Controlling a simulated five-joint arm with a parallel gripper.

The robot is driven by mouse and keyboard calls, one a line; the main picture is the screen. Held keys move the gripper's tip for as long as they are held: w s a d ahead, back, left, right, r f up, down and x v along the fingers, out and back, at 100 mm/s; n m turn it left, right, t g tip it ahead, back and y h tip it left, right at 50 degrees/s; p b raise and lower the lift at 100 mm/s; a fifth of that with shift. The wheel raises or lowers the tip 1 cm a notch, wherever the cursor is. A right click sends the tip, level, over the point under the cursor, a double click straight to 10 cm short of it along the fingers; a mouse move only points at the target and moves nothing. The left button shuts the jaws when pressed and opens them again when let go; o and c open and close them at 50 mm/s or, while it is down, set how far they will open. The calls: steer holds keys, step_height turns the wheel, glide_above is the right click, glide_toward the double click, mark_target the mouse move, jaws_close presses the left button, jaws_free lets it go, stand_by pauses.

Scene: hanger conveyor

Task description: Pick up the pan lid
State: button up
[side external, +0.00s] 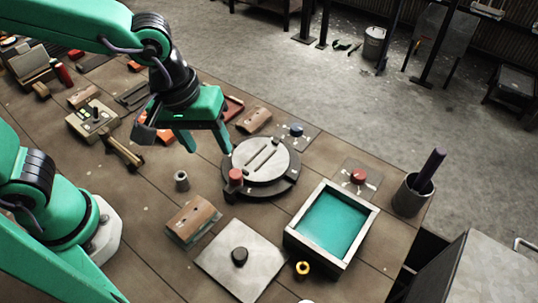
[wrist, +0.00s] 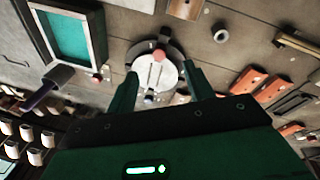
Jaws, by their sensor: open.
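A round pale grey disc with a raised bar across it, which looks like the pan lid (side external: 277,168), lies on a dark round base (side external: 288,188). In the wrist view, the lid (wrist: 170,75) shows between my fingers, with the dark base (wrist: 146,48) around it. A red knob (side external: 236,177) stands at the base's left edge and also shows in the wrist view (wrist: 159,55). My gripper (side external: 208,149) is open and empty, pointing down, above and to the left of the lid in the side view. Its fingers (wrist: 160,92) look apart from the lid.
A teal-lined tray (side external: 291,240) stands right of the lid, near a cup (side external: 410,196) holding a dark rod. A square plate with a dark knob (side external: 240,257), a brown block (side external: 192,220) and a small grey ring (side external: 182,180) lie in front. Several tools crowd the table's far left.

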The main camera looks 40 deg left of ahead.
mark_target(240, 253)
steer(key=s+d+f+n, duration=0.1)
steer(key=s+d+f, duration=0.1)
steer(key=d, duration=0.2)
steer(key=s+d+f+n+g, duration=0.1)
steer(key=s+d+f, duration=0.2)
steer(key=d, duration=0.1)
steer(key=s+d+f+n+y, duration=0.1)
steer(key=s+d+f, duration=0.1)
steer(key=d+f, duration=0.1)
steer(key=shift+s+d+f+n+g, duration=0.15)
steer(key=shift+d+n+g, duration=0.25)
steer(key=shift+d, duration=0.3)
steer(key=shift+f, duration=1.3)
steer(key=shift+a+f, duration=0.1)
steer(key=shift+f, duration=2.5)
steer(key=c, duration=1)
